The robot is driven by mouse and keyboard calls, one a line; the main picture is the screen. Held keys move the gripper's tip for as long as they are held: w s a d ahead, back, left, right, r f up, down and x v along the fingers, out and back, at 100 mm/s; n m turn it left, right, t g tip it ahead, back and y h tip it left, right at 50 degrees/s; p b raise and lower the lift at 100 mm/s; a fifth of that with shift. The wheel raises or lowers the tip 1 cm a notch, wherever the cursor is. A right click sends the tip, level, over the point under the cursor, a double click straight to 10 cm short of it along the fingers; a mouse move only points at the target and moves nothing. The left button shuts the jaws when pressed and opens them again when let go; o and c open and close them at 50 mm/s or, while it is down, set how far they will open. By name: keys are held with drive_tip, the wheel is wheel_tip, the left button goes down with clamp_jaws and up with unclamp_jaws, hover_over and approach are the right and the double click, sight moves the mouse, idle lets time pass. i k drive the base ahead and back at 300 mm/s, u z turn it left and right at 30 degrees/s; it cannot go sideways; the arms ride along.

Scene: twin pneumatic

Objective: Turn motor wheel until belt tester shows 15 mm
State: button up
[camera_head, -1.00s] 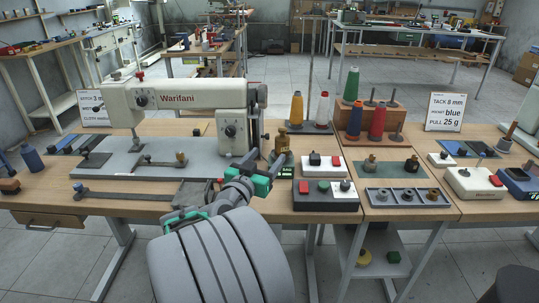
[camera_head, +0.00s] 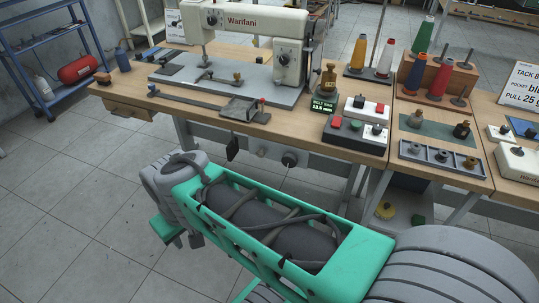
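A dark round wheel (camera_head: 289,158), which looks like the motor wheel, sits on a grey motor housing (camera_head: 258,150) under the front edge of the sewing table. A small black display with green characters (camera_head: 322,105) stands on the tabletop by the brass weight; it may be the belt tester, but its reading is too small to make out. My arm's green and grey links cross the lower part of the view, in front of the table and apart from the wheel. My gripper's fingers cannot be made out.
The white sewing machine (camera_head: 255,40) stands on the wooden table (camera_head: 190,108). A black-and-grey switch box (camera_head: 355,138) lies at its right front. A dark piece (camera_head: 232,148) hangs below the table edge. The tiled floor at left is clear, with a blue rack (camera_head: 45,70) beyond.

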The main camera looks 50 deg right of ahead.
sight(289, 161)
drive_tip(key=u, duration=0.1)
drive_tip(key=i, duration=0.4)
drive_tip(key=z, duration=1.55)
drive_tip(key=k, duration=0.7)
drive_tip(key=z, duration=0.4)
drive_tip(key=i, duration=0.5)
drive_tip(key=u, duration=0.05)
